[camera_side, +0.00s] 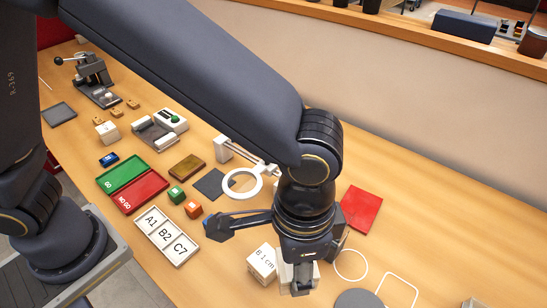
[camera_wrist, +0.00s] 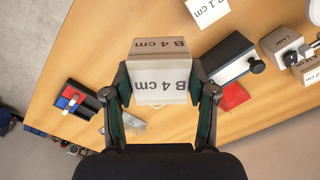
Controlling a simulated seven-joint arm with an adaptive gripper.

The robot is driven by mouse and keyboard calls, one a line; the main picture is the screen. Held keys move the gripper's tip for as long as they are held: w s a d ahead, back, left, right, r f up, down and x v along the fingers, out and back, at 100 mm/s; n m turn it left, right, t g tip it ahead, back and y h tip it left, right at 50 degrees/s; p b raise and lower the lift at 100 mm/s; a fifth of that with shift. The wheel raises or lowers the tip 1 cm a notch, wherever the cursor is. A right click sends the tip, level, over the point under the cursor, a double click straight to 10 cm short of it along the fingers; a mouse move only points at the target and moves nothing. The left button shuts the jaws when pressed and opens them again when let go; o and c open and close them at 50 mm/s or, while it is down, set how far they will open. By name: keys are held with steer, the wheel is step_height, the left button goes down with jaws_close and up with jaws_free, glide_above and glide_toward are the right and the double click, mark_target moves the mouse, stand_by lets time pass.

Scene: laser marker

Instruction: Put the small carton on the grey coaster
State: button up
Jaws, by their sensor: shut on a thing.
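My gripper (camera_side: 302,284) is low over the table in the side view, at the lower middle. In the wrist view my gripper (camera_wrist: 163,100) has its two fingers closed on the sides of a carton (camera_wrist: 163,88) marked "B 4 cm". In the side view that pale carton (camera_side: 285,271) is partly hidden by the gripper. I cannot tell whether it touches the table. A round grey disc (camera_side: 358,299), which looks like the grey coaster, lies just right of the gripper, cut by the bottom edge. No coaster is clear in the wrist view.
A white box marked "B 1 cm" (camera_side: 262,262) stands close left of the held carton. White ring (camera_side: 351,265) and square (camera_side: 400,288) outlines lie to the right. A red mat (camera_side: 361,209) lies behind. A magnifier (camera_side: 243,183) and a labelled tray (camera_side: 166,236) are to the left.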

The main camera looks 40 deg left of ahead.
steer(key=shift+s+d, duration=0.4)
steer(key=shift+s, duration=0.2)
steer(key=shift+s+d, duration=0.35)
steer(key=shift+s, duration=0.25)
steer(key=w+d+f, duration=0.4)
steer(key=w+d, duration=0.1)
steer(key=d, duration=0.1)
glide_toward(368, 307)
steer(key=shift+s+a+f, duration=0.25)
steer(key=shift+s+f, duration=0.65)
steer(key=shift+s, duration=0.2)
steer(key=shift+w+f, duration=0.1)
steer(key=shift+f, duration=1.5)
steer(key=shift+f, duration=0.15)
steer(key=o, duration=1.2)
